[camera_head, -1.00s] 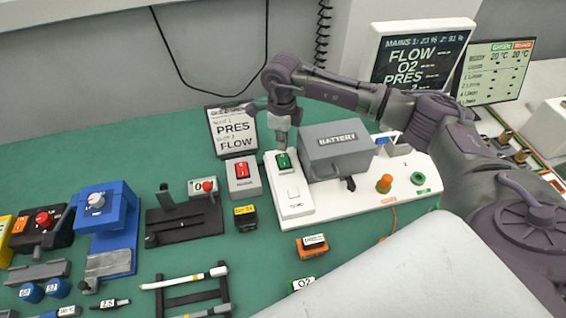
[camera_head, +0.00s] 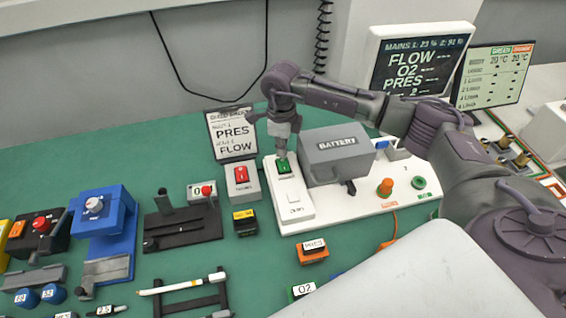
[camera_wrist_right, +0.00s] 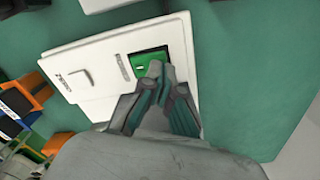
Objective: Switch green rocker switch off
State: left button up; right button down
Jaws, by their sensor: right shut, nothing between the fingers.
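The green rocker switch (camera_head: 284,166) sits near the far end of a white panel (camera_head: 296,211). In the right wrist view the green rocker (camera_wrist_right: 148,61) shows in a dark frame, partly covered by my fingertips. My right gripper (camera_head: 282,155) points down at the switch, shut and empty. In the right wrist view its closed fingertips (camera_wrist_right: 156,70) are over the near edge of the green rocker. They look very close to it or touching; I cannot tell which. Which way the rocker is tilted is not clear. My left gripper is not in view.
A grey battery box (camera_head: 337,152) stands close to the right of the switch. A small sign (camera_head: 232,134) stands behind. An orange knob (camera_head: 385,187) is farther right on the white base.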

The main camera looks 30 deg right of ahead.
aim_at(282, 160)
jog(key=shift+f+b, duration=1)
jog(key=shift+f, duration=0.2)
dwell(0.9)
jog(key=shift+r, duration=0.15)
jog(key=shift+r+p, duration=2)
jog(key=shift+r, duration=1.4)
